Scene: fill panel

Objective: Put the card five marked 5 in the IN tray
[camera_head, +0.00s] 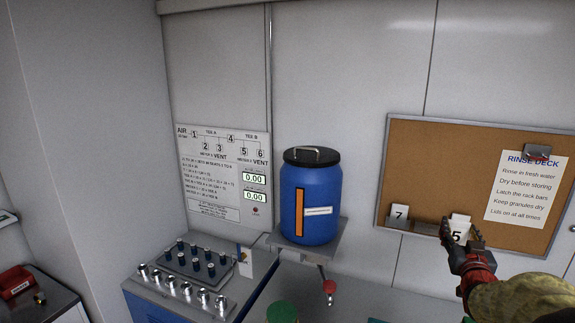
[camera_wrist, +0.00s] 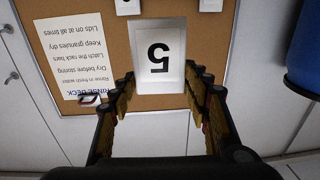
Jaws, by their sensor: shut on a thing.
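The white card five (camera_head: 457,229), marked with a black 5, is at the lower part of the cork board in the head view. In the wrist view the card (camera_wrist: 160,55) appears upside down between the fingertips. My gripper (camera_head: 462,238) is shut on it, and it also shows in the wrist view (camera_wrist: 162,76). Whether the card still touches the board or its metal ledge cannot be told. No tray marked IN can be made out.
The cork board (camera_head: 440,150) carries a RINSE DECK notice (camera_head: 522,195) with a clip.

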